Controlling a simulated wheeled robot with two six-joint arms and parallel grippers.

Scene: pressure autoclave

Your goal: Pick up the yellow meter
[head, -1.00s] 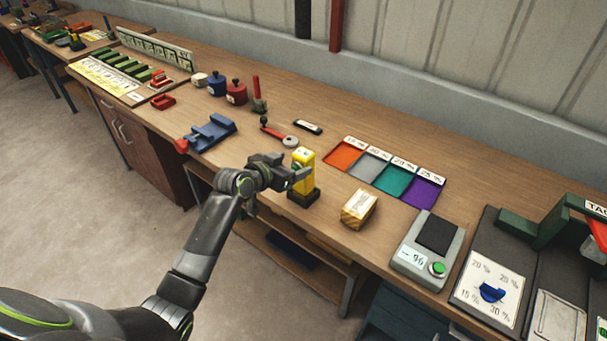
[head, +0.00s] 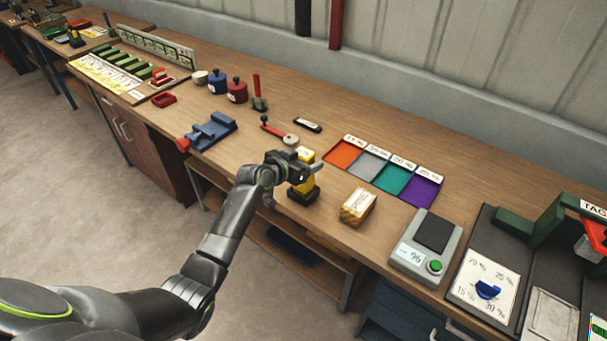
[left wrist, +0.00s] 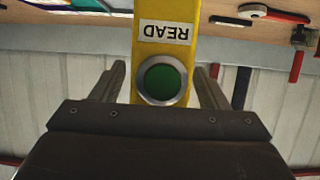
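The yellow meter (head: 305,188) stands upright on its black base near the table's front edge. In the left wrist view, the yellow meter (left wrist: 164,11) fills the middle, with an upside-down READ label and a round green button. My left gripper (head: 303,172) is at the meter's upper part and hides some of it in the head view. In the left wrist view, the fingers of my left gripper (left wrist: 161,72) stand apart on either side of the meter, with narrow gaps seeming to show. My right gripper is not in view.
A labelled wooden block (head: 358,207) sits right of the meter, with a grey scale (head: 408,257) beyond. Coloured trays (head: 341,154) lie behind. A round-headed tool (head: 290,139) and a blue vise-like fixture (head: 210,132) lie to the left.

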